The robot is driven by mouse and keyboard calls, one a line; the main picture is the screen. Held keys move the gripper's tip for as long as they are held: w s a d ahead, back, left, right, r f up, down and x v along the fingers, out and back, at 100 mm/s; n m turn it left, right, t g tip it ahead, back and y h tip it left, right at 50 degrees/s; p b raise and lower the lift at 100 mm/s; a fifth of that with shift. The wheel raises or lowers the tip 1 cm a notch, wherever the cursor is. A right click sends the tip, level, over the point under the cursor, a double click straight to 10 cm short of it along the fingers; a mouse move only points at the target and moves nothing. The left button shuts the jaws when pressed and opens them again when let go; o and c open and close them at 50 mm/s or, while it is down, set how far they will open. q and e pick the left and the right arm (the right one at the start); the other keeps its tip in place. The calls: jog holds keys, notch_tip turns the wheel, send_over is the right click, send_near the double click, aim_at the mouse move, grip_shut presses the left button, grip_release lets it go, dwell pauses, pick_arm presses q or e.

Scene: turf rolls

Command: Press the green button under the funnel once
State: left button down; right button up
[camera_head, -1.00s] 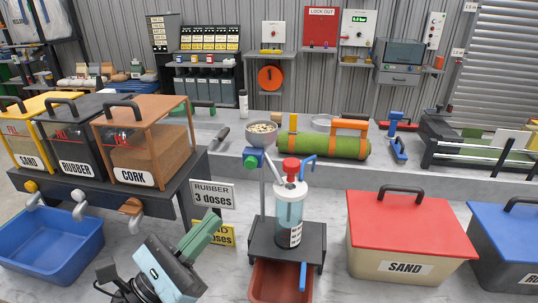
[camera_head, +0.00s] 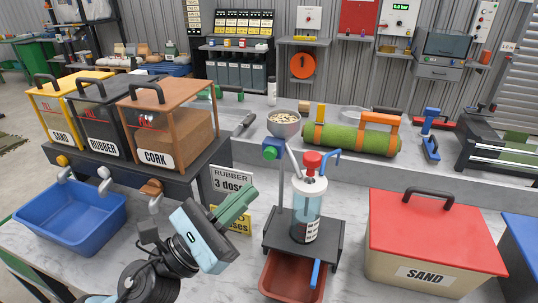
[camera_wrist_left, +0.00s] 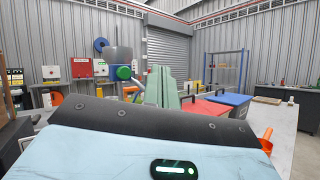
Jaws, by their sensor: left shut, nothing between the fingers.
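The green button (camera_head: 269,153) is on the left face of a small blue box on a post, under the grey funnel (camera_head: 284,129), which holds pale granules. In the left wrist view the green button (camera_wrist_left: 124,73) shows left of my fingers, below the grey funnel (camera_wrist_left: 118,56). My left gripper (camera_head: 250,192) has green fingers, shut and empty. In the head view it appears below and slightly left of the button, with a visible gap. The shut fingers also stand upright in the left wrist view (camera_wrist_left: 160,86). My right gripper is not in view.
A clear pump bottle (camera_head: 307,208) with a red top stands on a black stand above a red tray (camera_head: 283,280). Dose signs (camera_head: 231,181) stand behind my fingers. A blue bin (camera_head: 70,215) is left; a sand box (camera_head: 425,245) is right. A green turf roll (camera_head: 350,139) lies behind.

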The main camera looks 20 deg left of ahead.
pick_arm(q)
send_near(274, 153)
jog(key=shift+w+d+r, duration=0.6)
jog(key=shift+d+r, duration=0.15)
jog(key=shift+d, duration=0.2)
jog(key=shift+w+d+r, duration=0.65)
jog(key=shift+d+r, duration=0.1)
jog(key=shift+d, duration=0.2)
jog(key=shift+w, duration=0.2)
dwell(0.5)
jog(key=shift+w+b, duration=0.25)
jog(key=shift+b, duration=0.05)
jog(key=shift+w, duration=0.5)
dwell(0.9)
jog(key=shift+s, duration=0.15)
dwell(0.5)
jog(key=shift+s, duration=0.8)
jog(key=s, duration=0.5)
jog(key=shift+a, duration=0.1)
